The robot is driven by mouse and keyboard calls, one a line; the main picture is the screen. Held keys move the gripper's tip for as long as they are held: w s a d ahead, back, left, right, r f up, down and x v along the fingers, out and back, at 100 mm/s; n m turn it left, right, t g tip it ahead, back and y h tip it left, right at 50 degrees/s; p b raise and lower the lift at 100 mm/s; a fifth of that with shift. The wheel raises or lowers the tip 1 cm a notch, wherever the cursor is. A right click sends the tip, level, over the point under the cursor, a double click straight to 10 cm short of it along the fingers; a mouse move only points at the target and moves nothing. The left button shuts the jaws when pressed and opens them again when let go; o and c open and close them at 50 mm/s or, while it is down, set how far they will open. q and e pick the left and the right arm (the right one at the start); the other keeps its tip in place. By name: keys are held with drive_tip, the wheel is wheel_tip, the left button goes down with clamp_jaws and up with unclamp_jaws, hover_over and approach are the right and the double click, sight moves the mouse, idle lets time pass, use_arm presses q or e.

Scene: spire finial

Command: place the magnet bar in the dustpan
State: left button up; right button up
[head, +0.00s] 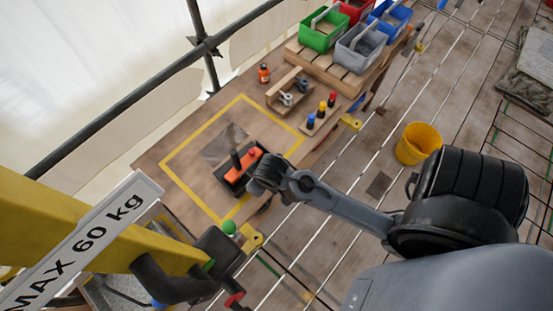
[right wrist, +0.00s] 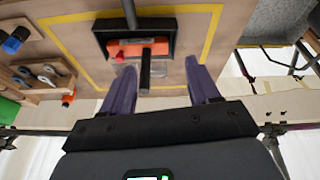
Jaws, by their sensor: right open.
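The black dustpan (head: 229,184) lies on the wooden board inside the yellow outline; its rim also shows in the right wrist view (right wrist: 174,24). The orange magnet bar (head: 246,160) with a dark upright handle lies within the dustpan's rim. In the right wrist view the bar (right wrist: 125,50) lies across the pan, and its dark handle (right wrist: 145,72) points toward my gripper. My right gripper (right wrist: 160,66) is open and empty, with a finger on either side of the handle's line, apart from it. In the head view my right gripper (head: 258,183) is beside the pan. My left gripper is not in view.
A wooden holder (head: 284,92) with grey tools, an orange bottle (head: 264,74) and several colored-capped pegs (head: 321,114) stand behind. Colored bins (head: 320,32) sit on a pallet. A yellow bucket (head: 418,143) stands right. A yellow beam (head: 90,225) crosses the left foreground.

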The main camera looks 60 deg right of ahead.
drive_tip(key=s+a+r+n+y, duration=0.1)
drive_tip(key=s+a+r, duration=0.3)
drive_tip(key=s, duration=0.5)
drive_tip(key=shift+s+r+n, duration=0.25)
drive_tip(key=shift+s+n, duration=0.05)
drive_tip(key=shift+n, duration=0.5)
